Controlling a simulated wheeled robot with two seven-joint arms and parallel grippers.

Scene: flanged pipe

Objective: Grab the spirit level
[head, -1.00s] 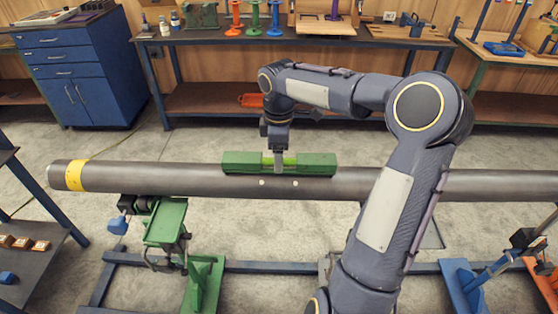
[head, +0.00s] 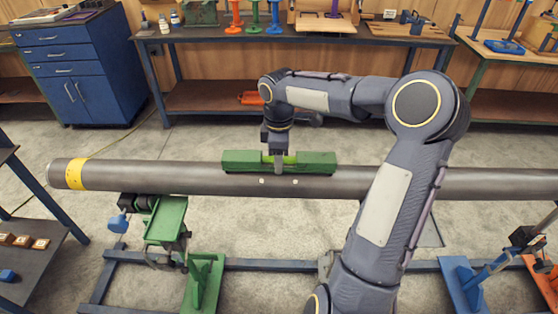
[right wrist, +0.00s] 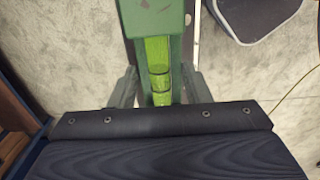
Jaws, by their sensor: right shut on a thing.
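The green spirit level (head: 310,163) lies lengthwise along the top of the grey steel pipe (head: 120,175). My right gripper (head: 279,163) points down over the middle of the level and is shut on it around its vial section. In the right wrist view the level (right wrist: 153,20) runs up the picture, with its bright green vial between the two fingers of the right gripper (right wrist: 158,92). In the head view I cannot tell whether the level touches the pipe or is slightly above it. My left gripper is not in view.
A green pipe stand (head: 165,222) holds the pipe at the left. A blue stand (head: 463,283) is at the right. A workbench (head: 300,38) with tools stands behind, and a blue drawer cabinet (head: 85,75) is at the back left. A side shelf (head: 25,262) holds small blocks.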

